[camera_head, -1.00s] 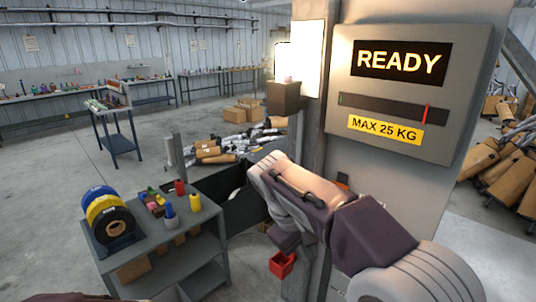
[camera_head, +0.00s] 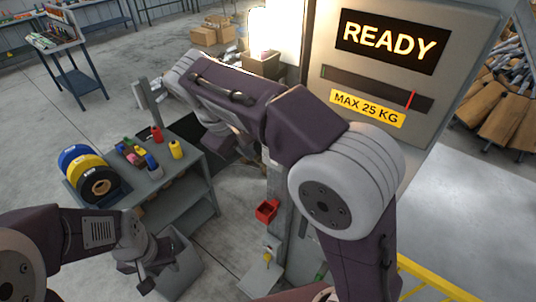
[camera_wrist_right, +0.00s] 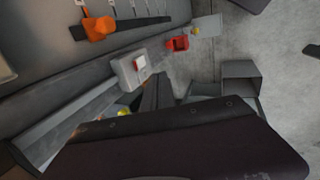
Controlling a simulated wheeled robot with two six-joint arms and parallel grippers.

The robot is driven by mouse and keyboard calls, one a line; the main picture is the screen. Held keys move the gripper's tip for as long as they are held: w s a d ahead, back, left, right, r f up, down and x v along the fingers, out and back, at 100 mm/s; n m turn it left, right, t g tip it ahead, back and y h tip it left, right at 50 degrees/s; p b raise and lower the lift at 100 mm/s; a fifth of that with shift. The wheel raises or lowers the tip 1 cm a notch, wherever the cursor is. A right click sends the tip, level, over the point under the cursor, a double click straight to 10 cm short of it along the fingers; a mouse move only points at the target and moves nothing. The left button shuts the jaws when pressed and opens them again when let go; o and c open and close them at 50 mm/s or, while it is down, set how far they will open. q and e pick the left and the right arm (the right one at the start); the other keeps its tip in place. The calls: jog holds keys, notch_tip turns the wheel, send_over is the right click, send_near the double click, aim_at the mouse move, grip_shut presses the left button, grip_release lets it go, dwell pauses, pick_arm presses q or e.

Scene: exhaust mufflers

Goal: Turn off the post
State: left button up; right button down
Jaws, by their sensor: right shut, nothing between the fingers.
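The grey post carries a panel (camera_head: 405,60) with a lit READY sign, a slider strip with a red mark and a yellow MAX 25 KG label. My right gripper (camera_head: 243,148) is shut and empty, partly hidden behind my forearm, low beside the post. It seems to point towards the pale box; contact is not visible. My left gripper (camera_head: 150,275) hangs low at the left, its jaws unclear.
A shelf cart (camera_head: 190,190) with tape rolls (camera_head: 92,175) stands left. An open grey bin (camera_head: 182,268) is near my left gripper. A yellow rail (camera_head: 430,285) is lower right.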

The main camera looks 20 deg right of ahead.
send_near(274, 163)
notch_tip(274, 163, down, 4)
jog(key=s+a, duration=0.2)
jog(key=w+d+p, duration=0.2)
jog(key=d, duration=0.1)
jog(key=shift+w+d+f, duration=0.1)
jog(key=shift+w+d, duration=0.05)
jog(key=shift+w, duration=0.15)
jog(key=shift+w, duration=0.1)
jog(key=shift+w+d+p, duration=0.1)
jog(key=shift+d+p, duration=0.05)
jog(key=shift+p, duration=0.25)
jog(key=shift+d+r+p, duration=0.1)
jog(key=shift+r+p, duration=0.7)
jog(key=shift+r, duration=0.1)
